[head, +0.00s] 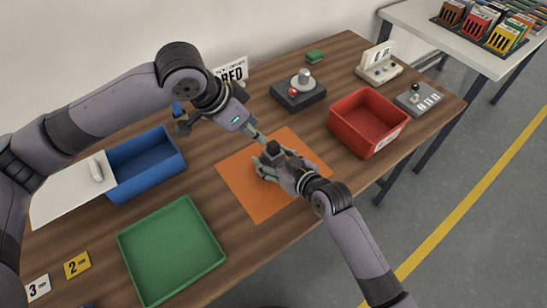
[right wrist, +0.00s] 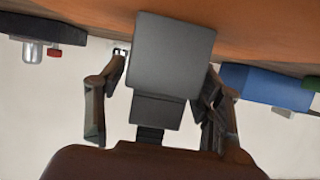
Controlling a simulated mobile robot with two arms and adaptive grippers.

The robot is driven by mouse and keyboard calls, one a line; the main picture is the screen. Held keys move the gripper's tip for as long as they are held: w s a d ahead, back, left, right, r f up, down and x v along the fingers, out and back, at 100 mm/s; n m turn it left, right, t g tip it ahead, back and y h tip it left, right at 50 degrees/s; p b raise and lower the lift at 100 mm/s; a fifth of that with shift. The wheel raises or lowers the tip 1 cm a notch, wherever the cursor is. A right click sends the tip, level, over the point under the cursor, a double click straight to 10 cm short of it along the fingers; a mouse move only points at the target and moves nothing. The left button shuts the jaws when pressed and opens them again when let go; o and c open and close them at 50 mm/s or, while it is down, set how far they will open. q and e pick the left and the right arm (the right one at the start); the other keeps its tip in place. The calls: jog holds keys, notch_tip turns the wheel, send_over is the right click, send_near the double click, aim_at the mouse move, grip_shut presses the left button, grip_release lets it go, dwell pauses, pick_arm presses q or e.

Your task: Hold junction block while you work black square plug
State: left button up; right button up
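A dark block (head: 273,151), apparently the junction block, is above the orange mat (head: 236,186). My right gripper (head: 276,166) has its fingers on both sides of the block. In the right wrist view the block is a large dark grey square (right wrist: 173,58) with a smaller dark part (right wrist: 157,111) below it, between the fingers of my right gripper (right wrist: 166,78). My left gripper (head: 259,136) reaches down from the upper left, with its tips close to the block's top. I cannot tell whether it touches. The black square plug cannot be told apart from the block.
A blue bin (head: 174,158) and a green tray (head: 126,250) are left of the mat. A red bin (head: 374,143) is to the right. A dark device with a red knob (head: 300,99) stands behind. The mat's front part is clear.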

grip_shut()
dwell(1.2)
dwell(0.8)
